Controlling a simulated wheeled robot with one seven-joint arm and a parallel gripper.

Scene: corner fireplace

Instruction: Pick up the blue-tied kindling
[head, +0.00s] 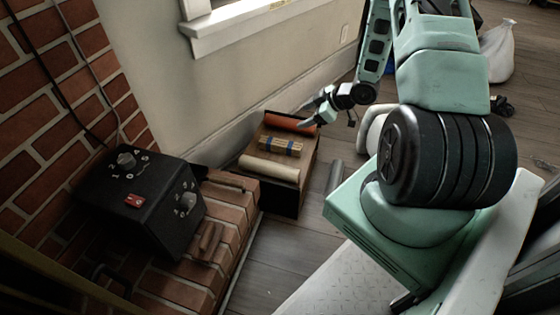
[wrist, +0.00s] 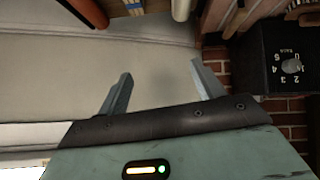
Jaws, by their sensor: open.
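The blue-tied kindling (head: 281,146) is a small bundle of pale wood sticks with blue bands. It lies on top of a dark-sided wooden box (head: 285,202) by the wall, between an orange roll (head: 289,124) and a cream roll (head: 270,167). In the wrist view the kindling (wrist: 134,7) shows only at the top edge, partly cut off. My gripper (head: 312,108) is near the box's far right end, beside the orange roll and apart from the kindling. Its two fingers (wrist: 161,84) are spread in the wrist view, with nothing between them.
A black box with dials and a red switch (head: 134,201) stands on the brick hearth (head: 222,197) at left. The wall and window sill (head: 250,22) rise behind the wooden box. A grey cylinder (head: 334,177) is right of it. Bare floor (head: 285,250) lies in front.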

